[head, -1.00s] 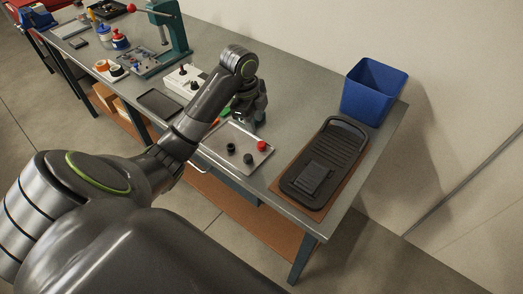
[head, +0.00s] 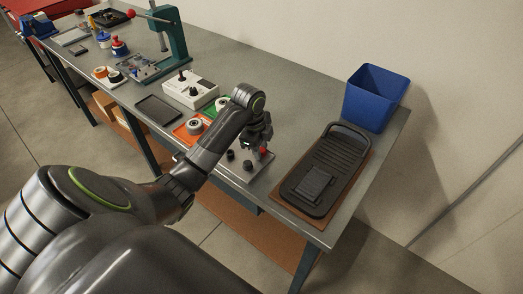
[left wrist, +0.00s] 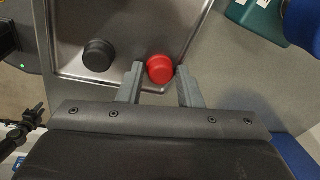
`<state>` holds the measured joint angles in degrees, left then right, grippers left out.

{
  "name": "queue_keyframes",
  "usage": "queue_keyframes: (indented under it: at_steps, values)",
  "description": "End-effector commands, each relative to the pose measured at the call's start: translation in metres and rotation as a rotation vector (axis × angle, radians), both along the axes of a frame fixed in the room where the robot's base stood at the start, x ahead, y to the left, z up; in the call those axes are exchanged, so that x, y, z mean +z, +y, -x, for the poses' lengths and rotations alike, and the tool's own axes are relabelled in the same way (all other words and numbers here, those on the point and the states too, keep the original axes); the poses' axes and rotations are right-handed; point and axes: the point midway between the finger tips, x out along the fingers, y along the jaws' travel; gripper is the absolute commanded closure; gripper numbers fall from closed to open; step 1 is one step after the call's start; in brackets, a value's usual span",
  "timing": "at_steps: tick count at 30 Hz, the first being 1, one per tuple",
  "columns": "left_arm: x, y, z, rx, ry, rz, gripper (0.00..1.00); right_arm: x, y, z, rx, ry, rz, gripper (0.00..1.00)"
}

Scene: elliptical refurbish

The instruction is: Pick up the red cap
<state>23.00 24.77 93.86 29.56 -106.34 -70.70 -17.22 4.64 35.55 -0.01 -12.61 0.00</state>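The red cap (head: 264,151) sits on the metal tray (head: 262,176) near its right side. In the left wrist view the red cap (left wrist: 160,69) lies between the tips of my left gripper (left wrist: 158,78). The fingers stand apart, one on each side of the cap. In the head view my left gripper (head: 257,146) is over the tray and partly hides the cap. A black cap (left wrist: 98,55) is to the left of the red one in the left wrist view. Two dark caps (head: 247,165) show on the tray in the head view. My right gripper is not in view.
A blue bin (head: 375,97) stands at the table's right end. A white box (head: 190,88), an orange mat (head: 181,132) and a dark tray (head: 158,109) lie to the left.

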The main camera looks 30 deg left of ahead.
Motion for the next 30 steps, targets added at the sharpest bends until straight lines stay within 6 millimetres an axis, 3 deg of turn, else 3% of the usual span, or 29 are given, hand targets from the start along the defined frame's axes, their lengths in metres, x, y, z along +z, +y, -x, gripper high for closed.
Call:
queue_keyframes:
  at_steps: [4,10,20,23,28,30]
  values:
    - [0.000,0.000,0.000,0.000,0.000,0.000,0.71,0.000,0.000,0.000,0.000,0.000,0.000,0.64]
    - [0.001,0.000,0.000,0.000,-0.001,0.000,0.95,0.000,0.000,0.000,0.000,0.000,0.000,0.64]
    - [0.004,0.000,-0.001,0.000,-0.003,-0.001,0.95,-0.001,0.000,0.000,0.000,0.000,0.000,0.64]
    - [0.015,0.001,-0.002,0.001,-0.006,-0.002,0.95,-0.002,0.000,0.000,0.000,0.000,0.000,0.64]
    - [0.051,0.001,-0.002,-0.001,-0.009,-0.003,0.95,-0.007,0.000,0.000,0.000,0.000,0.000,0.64]
    - [0.072,0.000,-0.001,0.000,-0.004,-0.001,0.95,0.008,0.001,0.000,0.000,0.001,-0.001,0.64]
